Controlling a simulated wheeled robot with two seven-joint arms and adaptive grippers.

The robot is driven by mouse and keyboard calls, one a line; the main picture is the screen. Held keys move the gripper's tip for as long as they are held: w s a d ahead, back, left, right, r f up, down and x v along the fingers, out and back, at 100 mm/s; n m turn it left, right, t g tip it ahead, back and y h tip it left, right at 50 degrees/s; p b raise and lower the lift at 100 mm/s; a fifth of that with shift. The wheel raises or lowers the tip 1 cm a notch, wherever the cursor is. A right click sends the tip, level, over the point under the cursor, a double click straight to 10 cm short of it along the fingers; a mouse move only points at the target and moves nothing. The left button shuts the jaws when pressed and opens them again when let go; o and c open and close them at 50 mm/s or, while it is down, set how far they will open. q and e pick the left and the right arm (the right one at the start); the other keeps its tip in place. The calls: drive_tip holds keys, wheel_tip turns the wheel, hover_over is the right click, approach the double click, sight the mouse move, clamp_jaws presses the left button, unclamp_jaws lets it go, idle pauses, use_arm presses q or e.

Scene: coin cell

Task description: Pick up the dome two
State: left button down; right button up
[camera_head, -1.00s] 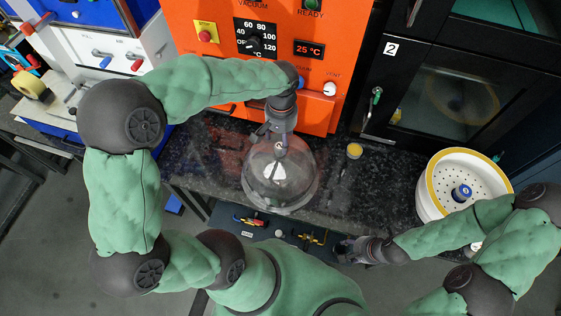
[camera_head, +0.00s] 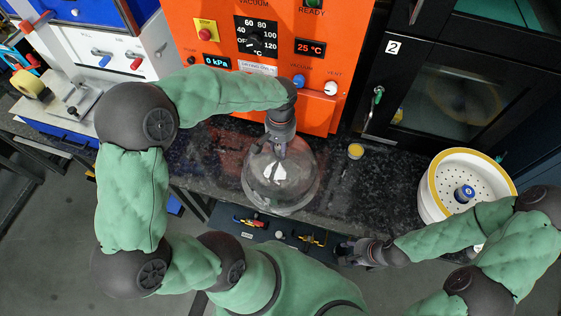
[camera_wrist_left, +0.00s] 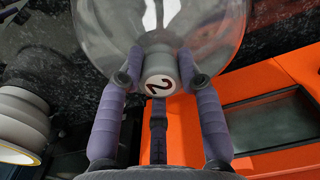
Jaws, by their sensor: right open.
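Dome two is a clear glass bell (camera_head: 282,188) standing on the dark speckled counter in front of the orange oven. Its pale knob, marked 2 (camera_wrist_left: 160,83), is at the middle of the left wrist view. My left gripper (camera_head: 278,150) is over the dome top, its two fingers (camera_wrist_left: 161,66) on both sides of the knob and appearing to press against it. The dome appears to rest on the counter; its rim is partly hard to see. My right gripper (camera_head: 343,250) is open and empty at the lower right of the dome, near the dark front tray.
The orange oven (camera_head: 208,40) stands behind the dome. A dark tray (camera_head: 270,237) with small tools lies at the front. Bare counter (camera_head: 385,190) lies between dome and bowl.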

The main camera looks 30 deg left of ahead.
use_arm(q)
drive_tip(key=shift+r, duration=0.1)
drive_tip(key=shift+r, duration=0.95)
drive_tip(key=s+d+r+p, duration=0.3)
drive_tip(key=s+d+r, duration=0.1)
drive_tip(key=d+r, duration=0.7)
drive_tip(key=shift+s+d, duration=0.4)
drive_tip(key=shift+d, duration=0.7)
